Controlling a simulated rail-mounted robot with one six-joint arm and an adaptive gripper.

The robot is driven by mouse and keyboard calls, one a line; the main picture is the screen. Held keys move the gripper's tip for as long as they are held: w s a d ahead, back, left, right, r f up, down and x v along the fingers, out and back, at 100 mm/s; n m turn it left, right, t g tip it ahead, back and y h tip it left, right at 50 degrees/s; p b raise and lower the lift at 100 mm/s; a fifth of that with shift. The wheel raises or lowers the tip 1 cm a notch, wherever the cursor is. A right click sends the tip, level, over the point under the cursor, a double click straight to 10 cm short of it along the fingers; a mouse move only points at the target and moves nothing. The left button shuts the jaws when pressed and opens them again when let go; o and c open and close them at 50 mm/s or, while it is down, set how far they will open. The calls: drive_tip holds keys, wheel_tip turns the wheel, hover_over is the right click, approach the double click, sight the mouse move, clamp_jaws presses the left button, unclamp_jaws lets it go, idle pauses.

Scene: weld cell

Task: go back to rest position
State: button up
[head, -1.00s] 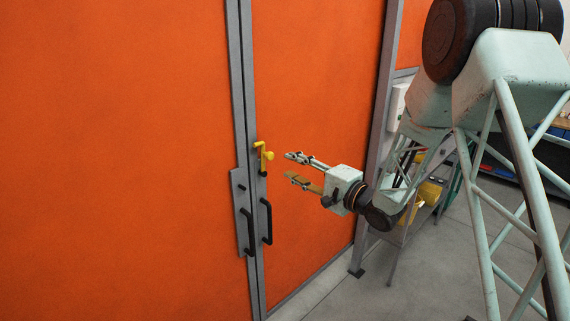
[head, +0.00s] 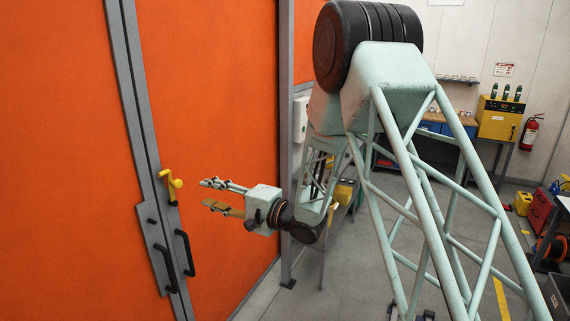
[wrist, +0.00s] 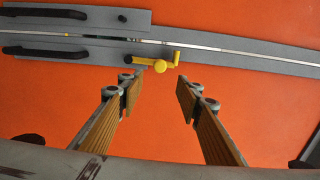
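My gripper (head: 212,195) is open and empty, in front of the orange double door (head: 60,130), with its fingers pointing left toward the door seam. A yellow latch handle (head: 171,184) is on the grey strip at the seam, a short gap left of my fingertips. In the wrist view my two fingers (wrist: 156,90) are spread wide, and the yellow latch (wrist: 160,65) shows beyond them, apart from both. Two black pull handles (head: 184,252) sit on the door below the latch. The doors look closed.
A grey post (head: 287,150) stands behind my arm at the door's right edge. Farther right are a yellow cabinet (head: 499,120) on a stand, a fire extinguisher (head: 530,133) and a red toolbox (head: 540,209).

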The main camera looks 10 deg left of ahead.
drive_tip(key=shift+w, duration=0.1)
drive_tip(key=w+d+r+t+h+b, duration=0.2)
drive_tip(key=w+d+r+t+h, duration=0.15)
drive_tip(key=d, duration=0.65)
drive_tip(key=w+d+r+t+h+b, duration=0.1)
drive_tip(key=w+d+r+t+h, duration=0.2)
drive_tip(key=d, duration=0.6)
drive_tip(key=s+d+r+n+g+h+b, duration=0.15)
drive_tip(key=s+d+h, duration=0.25)
drive_tip(key=d, duration=0.7)
drive_tip(key=s+d+r+h+b, duration=0.25)
drive_tip(key=s+d, duration=0.25)
drive_tip(key=d, duration=0.6)
drive_tip(key=s+d+f+g+h+b, duration=0.1)
drive_tip(key=s+d+h, duration=0.1)
drive_tip(key=s+d, duration=0.65)
drive_tip(key=s+d+f+g+h+b, duration=0.15)
drive_tip(key=s+d, duration=0.45)
drive_tip(key=s, duration=0.6)
drive_tip(key=s+d+f+n+g+b, duration=0.1)
drive_tip(key=s+f+g, duration=0.1)
drive_tip(key=s, duration=1.1)
drive_tip(key=s+d+f+n+g+b, duration=0.1)
drive_tip(key=s+f, duration=0.3)
drive_tip(key=s, duration=0.9)
drive_tip(key=shift+s+f+g+h, duration=0.3)
drive_tip(key=shift+s+g+h, duration=0.05)
drive_tip(key=shift+g, duration=0.2)
